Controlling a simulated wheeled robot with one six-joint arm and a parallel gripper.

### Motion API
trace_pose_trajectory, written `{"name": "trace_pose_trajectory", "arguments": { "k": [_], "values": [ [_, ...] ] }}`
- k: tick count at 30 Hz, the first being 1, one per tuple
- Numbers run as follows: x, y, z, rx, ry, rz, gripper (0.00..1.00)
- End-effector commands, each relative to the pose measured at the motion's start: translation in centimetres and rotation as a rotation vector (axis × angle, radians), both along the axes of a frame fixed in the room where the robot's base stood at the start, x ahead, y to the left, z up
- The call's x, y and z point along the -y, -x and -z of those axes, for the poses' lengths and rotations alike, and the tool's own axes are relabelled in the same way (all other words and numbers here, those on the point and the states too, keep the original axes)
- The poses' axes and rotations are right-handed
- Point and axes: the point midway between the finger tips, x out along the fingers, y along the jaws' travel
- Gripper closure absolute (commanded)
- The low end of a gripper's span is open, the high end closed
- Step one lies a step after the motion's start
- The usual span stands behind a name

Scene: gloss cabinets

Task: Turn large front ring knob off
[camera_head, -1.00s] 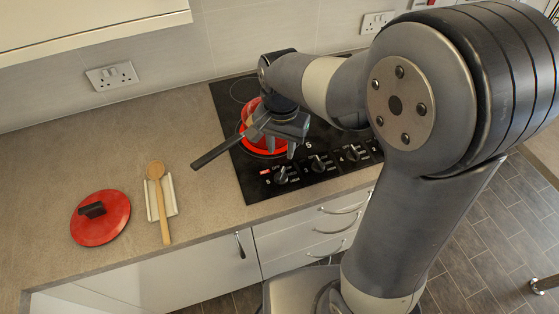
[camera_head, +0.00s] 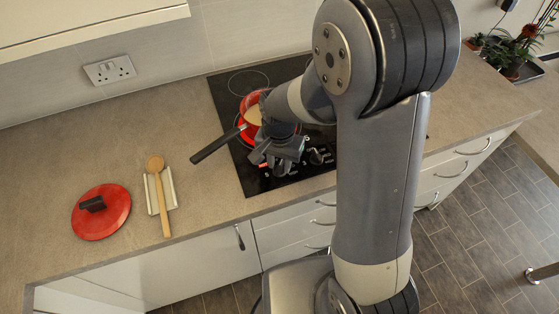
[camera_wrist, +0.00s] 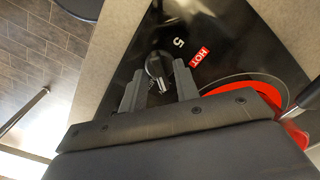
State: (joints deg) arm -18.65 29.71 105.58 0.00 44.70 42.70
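The hob's leftmost front knob (camera_head: 281,169) is black and silver. It also shows in the wrist view (camera_wrist: 155,66), beside a white "5" and a red "HOT" mark (camera_wrist: 200,57). My gripper (camera_head: 277,156) is low over the hob's front left part. In the wrist view my gripper (camera_wrist: 157,80) is open, with one finger on each side of this knob. A gap shows by the fingers; I cannot tell whether either touches it. The large front ring (camera_wrist: 240,97) glows red beside the gripper. In the head view my gripper and arm partly hide it.
A red pot (camera_head: 251,108) stands on the hob behind my gripper, its black handle (camera_head: 217,145) pointing front left. A second knob (camera_head: 317,156) is to the right. A red lid (camera_head: 101,212) and a wooden spoon (camera_head: 160,200) on a rest lie left.

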Motion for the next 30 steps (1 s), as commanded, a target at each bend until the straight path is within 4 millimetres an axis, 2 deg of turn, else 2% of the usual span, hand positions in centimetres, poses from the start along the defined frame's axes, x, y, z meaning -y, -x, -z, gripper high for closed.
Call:
{"name": "trace_pose_trajectory", "arguments": {
  "k": [2,10,22,30],
  "values": [
    [-0.01,-0.01,-0.02,0.0,0.0,0.0,0.77],
    [-0.01,-0.01,-0.03,0.0,0.0,0.0,0.99],
    [-0.01,-0.01,0.0,0.0,0.0,-0.023,1.0],
    [-0.01,-0.02,0.11,0.0,0.0,-0.164,1.0]
  ]
}}
